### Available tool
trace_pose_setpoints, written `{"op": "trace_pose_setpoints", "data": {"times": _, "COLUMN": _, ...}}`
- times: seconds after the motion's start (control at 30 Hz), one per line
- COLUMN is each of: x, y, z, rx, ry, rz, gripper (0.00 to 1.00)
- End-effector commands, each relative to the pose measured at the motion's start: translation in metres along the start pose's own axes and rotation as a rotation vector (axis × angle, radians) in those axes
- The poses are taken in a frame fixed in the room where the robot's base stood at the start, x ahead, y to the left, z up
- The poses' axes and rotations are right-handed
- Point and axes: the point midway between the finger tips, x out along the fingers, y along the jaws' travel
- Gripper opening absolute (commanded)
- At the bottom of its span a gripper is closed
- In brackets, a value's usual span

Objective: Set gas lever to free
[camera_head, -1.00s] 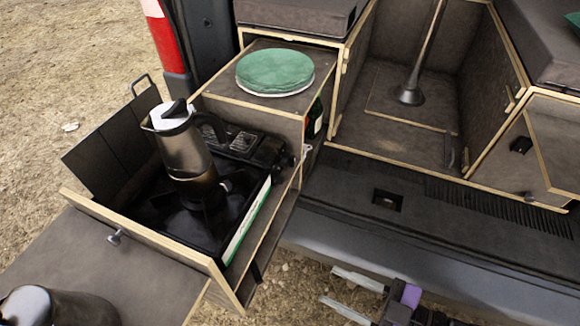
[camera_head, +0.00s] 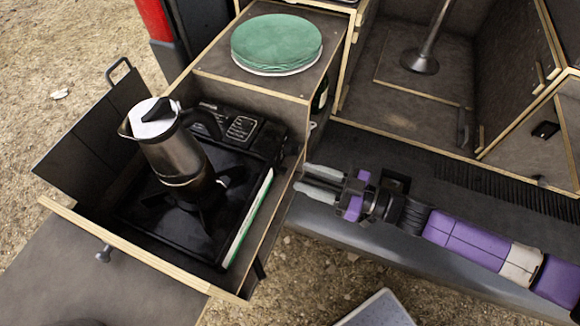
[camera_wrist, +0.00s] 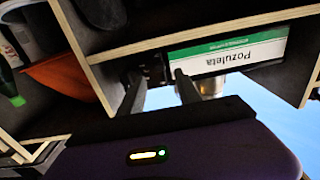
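The black gas stove (camera_head: 150,222) sits in the pulled-out wooden drawer (camera_head: 150,250), with a dark metal pot (camera_head: 178,158) standing upright on it. My gripper (camera_head: 306,179) is just right of the drawer, with its fingers pointing left toward it. The fingers are apart, and nothing shows held between them. In the wrist view, the gripper (camera_wrist: 155,78) faces the stove's white and green side panel (camera_wrist: 228,54), seen upside down. A small dark part (camera_wrist: 153,66) shows beyond the fingertips; I cannot tell whether it is the gas lever. The lever's position cannot be made out.
A green round stack (camera_head: 276,43) lies on the wooden box behind the drawer. The drawer's right wall (camera_head: 280,200) stands close to my gripper. The van's bumper ledge (camera_head: 400,240) runs below my arm. An orange item (camera_wrist: 62,78) shows in the wrist view.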

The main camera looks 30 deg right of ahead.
Motion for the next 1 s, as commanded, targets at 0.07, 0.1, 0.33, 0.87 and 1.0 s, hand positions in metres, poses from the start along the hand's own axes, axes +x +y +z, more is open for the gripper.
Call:
{"op": "trace_pose_setpoints", "data": {"times": 0.07, "x": 0.015, "y": -0.001, "z": -0.001, "rx": 0.001, "ry": 0.002, "rz": -0.003, "gripper": 0.40}}
{"op": "trace_pose_setpoints", "data": {"times": 0.1, "x": 0.021, "y": -0.001, "z": -0.001, "rx": 0.001, "ry": 0.002, "rz": -0.002, "gripper": 0.40}}
{"op": "trace_pose_setpoints", "data": {"times": 0.33, "x": 0.046, "y": -0.001, "z": 0.000, "rx": -0.001, "ry": -0.001, "rz": -0.001, "gripper": 0.40}}
{"op": "trace_pose_setpoints", "data": {"times": 0.87, "x": 0.052, "y": -0.001, "z": 0.000, "rx": -0.001, "ry": -0.001, "rz": -0.001, "gripper": 0.09}}
{"op": "trace_pose_setpoints", "data": {"times": 1.0, "x": 0.052, "y": -0.001, "z": 0.000, "rx": -0.001, "ry": -0.001, "rz": -0.001, "gripper": 0.00}}
